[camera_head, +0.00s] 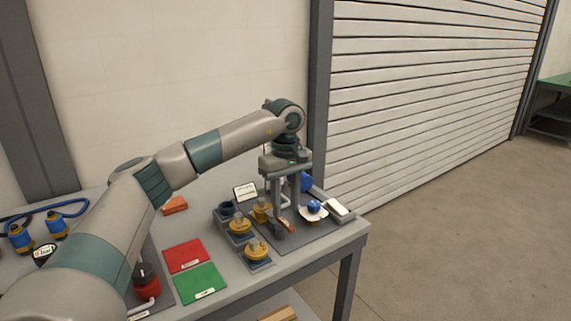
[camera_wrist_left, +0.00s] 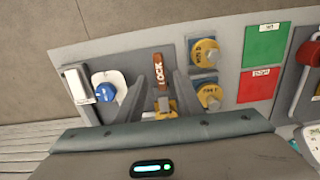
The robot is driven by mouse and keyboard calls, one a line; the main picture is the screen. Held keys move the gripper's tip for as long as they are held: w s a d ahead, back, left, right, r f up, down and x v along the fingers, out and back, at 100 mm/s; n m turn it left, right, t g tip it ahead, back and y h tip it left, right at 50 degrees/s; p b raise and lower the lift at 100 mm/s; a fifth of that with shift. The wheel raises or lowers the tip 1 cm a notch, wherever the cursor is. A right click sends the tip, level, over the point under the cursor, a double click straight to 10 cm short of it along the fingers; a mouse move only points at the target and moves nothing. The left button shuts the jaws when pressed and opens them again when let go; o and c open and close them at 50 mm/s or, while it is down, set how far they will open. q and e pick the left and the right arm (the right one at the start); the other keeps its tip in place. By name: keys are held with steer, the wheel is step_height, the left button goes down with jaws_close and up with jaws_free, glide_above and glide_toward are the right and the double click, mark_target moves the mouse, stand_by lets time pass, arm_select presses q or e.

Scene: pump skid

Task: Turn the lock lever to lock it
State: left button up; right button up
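The lock lever (camera_wrist_left: 159,72) is a red-brown handle marked LOCK, standing in the middle of the left wrist view. Its base has a yellowish part (camera_wrist_left: 164,104). In the head view the lever (camera_head: 288,224) shows as a small orange-brown piece low beside my finger. My left gripper (camera_head: 283,208) points down over the skid panel. In the left wrist view its two fingers (camera_wrist_left: 160,88) stand apart, one on each side of the lever, with gaps visible. Contact with the lever does not show. My right gripper is in neither view.
Yellow knobs (camera_head: 256,250) stand left of the lever, and a blue knob on a white plate (camera_head: 313,210) stands to its right. A white block (camera_head: 338,209) lies near the right table edge. Red (camera_head: 186,255) and green (camera_head: 200,283) mats lie at the front left.

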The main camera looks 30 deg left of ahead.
mark_target(286, 222)
arm_select(q)
step_height(286, 222, up, 13)
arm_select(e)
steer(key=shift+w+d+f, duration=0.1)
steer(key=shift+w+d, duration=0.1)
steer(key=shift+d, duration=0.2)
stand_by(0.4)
arm_select(q)
steer(key=shift+r, duration=0.1)
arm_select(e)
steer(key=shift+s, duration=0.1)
